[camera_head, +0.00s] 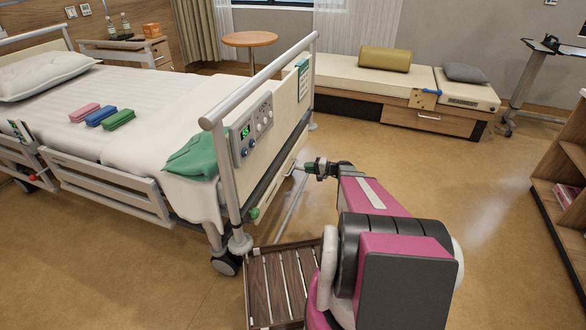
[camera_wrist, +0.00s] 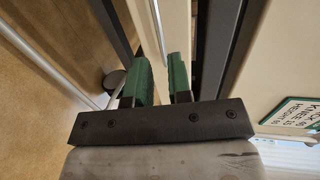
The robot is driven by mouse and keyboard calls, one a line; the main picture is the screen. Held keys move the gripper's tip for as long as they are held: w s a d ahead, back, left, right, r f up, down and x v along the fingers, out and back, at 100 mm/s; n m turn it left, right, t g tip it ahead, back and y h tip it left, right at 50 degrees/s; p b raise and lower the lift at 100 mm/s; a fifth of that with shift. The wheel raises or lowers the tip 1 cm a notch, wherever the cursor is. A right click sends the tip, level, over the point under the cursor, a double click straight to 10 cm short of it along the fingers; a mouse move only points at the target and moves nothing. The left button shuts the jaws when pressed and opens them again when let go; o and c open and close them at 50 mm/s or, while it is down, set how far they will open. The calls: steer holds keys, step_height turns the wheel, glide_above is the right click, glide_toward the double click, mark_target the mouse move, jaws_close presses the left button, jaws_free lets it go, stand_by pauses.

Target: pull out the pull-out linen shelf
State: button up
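The pull-out linen shelf (camera_head: 276,186) shows as a narrow cream front low in the bed's foot end, below the footboard. A small pale handle (camera_head: 291,168) is on this front. My gripper (camera_head: 306,168) is right beside the handle, at the end of my magenta arm. In the wrist view, the two green fingers (camera_wrist: 161,78) stand apart with a narrow gap. A thin pale bar (camera_wrist: 157,28) lines up with that gap; I cannot tell whether the fingers touch it. The shelf looks flush with the bed end, and its inside is hidden.
The bed's footboard (camera_head: 284,110) with a control panel rises above the gripper. A slatted wooden rack (camera_head: 262,290) is low in front of the bed's foot-end wheel (camera_head: 225,263). A bench (camera_head: 350,80) stands farther back. Floor to the right (camera_head: 480,200) is clear up to a bookshelf.

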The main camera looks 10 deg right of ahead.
steer(key=x, duration=0.8)
steer(key=shift+w+a+f, duration=0.1)
steer(key=shift+a, duration=0.05)
steer(key=shift+c, duration=0.3)
jaws_close()
